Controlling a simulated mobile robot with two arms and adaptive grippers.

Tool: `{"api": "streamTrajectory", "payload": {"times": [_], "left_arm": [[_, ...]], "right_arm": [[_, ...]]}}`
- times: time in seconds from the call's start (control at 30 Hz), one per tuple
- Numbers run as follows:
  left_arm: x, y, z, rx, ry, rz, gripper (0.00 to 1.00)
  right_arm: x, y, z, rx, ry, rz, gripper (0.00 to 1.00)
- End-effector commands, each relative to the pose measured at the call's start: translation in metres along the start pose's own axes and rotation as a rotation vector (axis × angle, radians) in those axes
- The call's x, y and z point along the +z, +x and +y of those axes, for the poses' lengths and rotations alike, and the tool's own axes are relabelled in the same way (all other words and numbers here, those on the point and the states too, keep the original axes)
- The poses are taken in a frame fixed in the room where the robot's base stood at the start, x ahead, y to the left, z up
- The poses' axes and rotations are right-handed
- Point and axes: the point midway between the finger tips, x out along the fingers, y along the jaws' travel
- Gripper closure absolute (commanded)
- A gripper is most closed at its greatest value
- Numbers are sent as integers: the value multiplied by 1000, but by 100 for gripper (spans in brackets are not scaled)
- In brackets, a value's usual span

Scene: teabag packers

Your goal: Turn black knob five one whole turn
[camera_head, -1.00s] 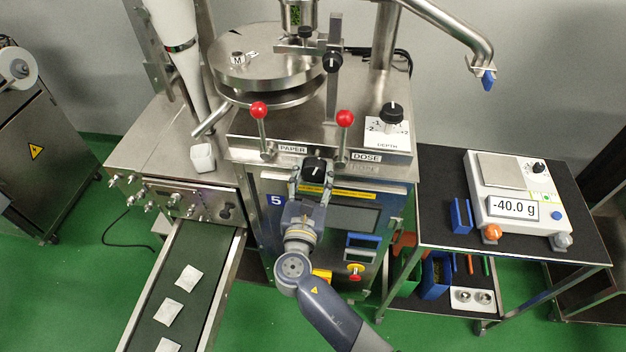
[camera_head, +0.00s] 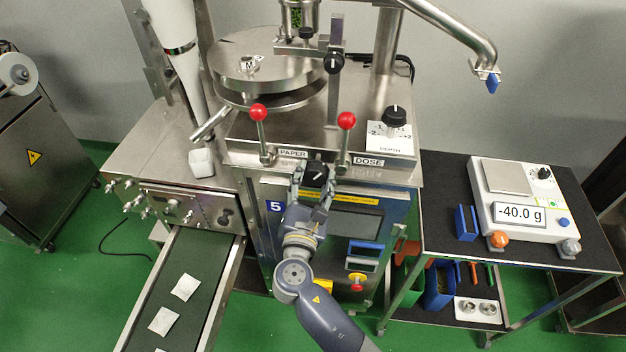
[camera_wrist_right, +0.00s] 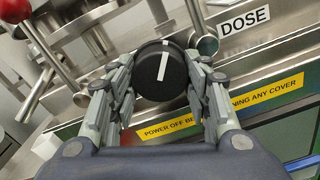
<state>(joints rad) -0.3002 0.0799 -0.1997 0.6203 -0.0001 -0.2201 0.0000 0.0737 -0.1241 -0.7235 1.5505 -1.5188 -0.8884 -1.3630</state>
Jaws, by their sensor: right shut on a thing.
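A black knob (camera_head: 315,174) with a white pointer line sits on the machine's front, below and between the PAPER and DOSE labels. A blue plate with a white 5 (camera_head: 275,206) is on the panel below it and to the left. My right gripper (camera_head: 314,184) is shut on the knob, one finger on each side. In the right wrist view the knob (camera_wrist_right: 161,70) lies between the fingertips (camera_wrist_right: 161,82), its pointer line tilted a little right of upright. My left gripper is not in view.
Two red-topped levers (camera_head: 258,112) (camera_head: 346,120) stand just above the knob. Another black knob (camera_head: 394,116) sits on the DEPTH plate. A conveyor (camera_head: 214,262) with white teabags is at lower left. A scale (camera_head: 525,215) stands on the black side table at right.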

Motion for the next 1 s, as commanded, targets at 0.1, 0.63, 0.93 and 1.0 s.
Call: {"api": "streamTrajectory", "payload": {"times": [0.1,0.63,0.93,1.0], "left_arm": [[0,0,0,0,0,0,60],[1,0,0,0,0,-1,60],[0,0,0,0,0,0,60],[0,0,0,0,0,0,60]], "right_arm": [[1,0,0,0,1,-1,42],[-1,-14,0,1,-1,2,35],[-1,-76,0,0,-1,3,35],[-1,-89,0,0,-1,3,35]]}}
